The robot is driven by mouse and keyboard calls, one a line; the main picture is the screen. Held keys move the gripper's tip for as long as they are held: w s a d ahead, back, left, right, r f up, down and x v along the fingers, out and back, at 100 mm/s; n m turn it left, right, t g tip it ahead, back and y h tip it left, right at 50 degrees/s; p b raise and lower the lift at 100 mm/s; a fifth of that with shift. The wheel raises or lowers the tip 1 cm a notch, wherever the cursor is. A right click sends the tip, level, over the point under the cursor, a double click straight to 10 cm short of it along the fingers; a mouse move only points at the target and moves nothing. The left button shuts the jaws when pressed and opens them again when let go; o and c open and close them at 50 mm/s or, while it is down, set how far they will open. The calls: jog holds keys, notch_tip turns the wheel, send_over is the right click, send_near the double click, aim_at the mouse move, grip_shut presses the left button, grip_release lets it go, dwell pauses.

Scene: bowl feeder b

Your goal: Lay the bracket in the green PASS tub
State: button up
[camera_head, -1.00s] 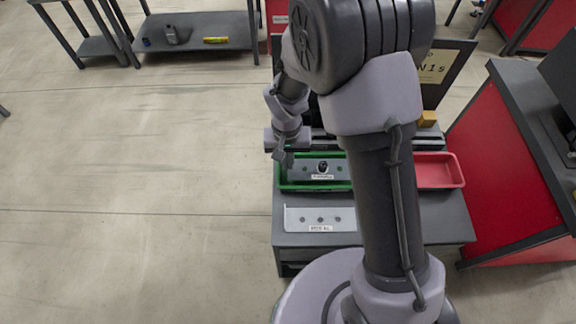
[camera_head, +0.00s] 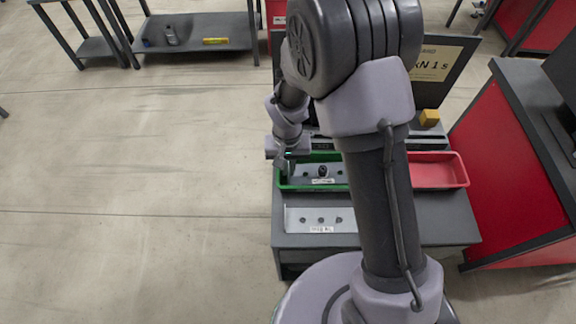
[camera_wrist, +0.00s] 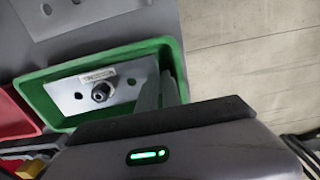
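The bracket (camera_wrist: 70,92), a flat grey plate with holes, a dark round fitting and a small white label, lies inside the green tub (camera_wrist: 55,65). In the head view the bracket (camera_head: 304,171) shows in the green tub (camera_head: 300,187) on the low bench, partly behind my arm. My gripper (camera_wrist: 159,88) is at the tub's right end in the wrist view, close beside the bracket's end. Its two fingers stand apart with a gap between them. The head view shows my gripper (camera_head: 282,163) over the tub's left end. Whether a finger touches the bracket is hidden.
A red tub (camera_head: 437,169) sits right of the green one. A pale plate with several holes (camera_head: 321,220) lies on the bench front. Open floor lies left; a red-sided cabinet (camera_head: 510,175) stands right.

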jog(key=s+d+r+m+t+y+p, duration=0.1)
jog(key=d+r+p, duration=0.15)
jog(key=r, duration=0.95)
jog(key=s+d+r+t+p, duration=0.1)
jog(key=s+r+p, duration=0.15)
jog(key=r, duration=1.05)
jog(key=s+d+r+m+t+y, duration=0.1)
jog(key=s+d+r+m+t, duration=0.2)
jog(key=s+r, duration=0.7)
jog(key=s+d, duration=0.2)
jog(key=s, duration=0.1)
jog(key=shift+s+r+t, duration=0.25)
jog(key=shift+s+t, duration=0.15)
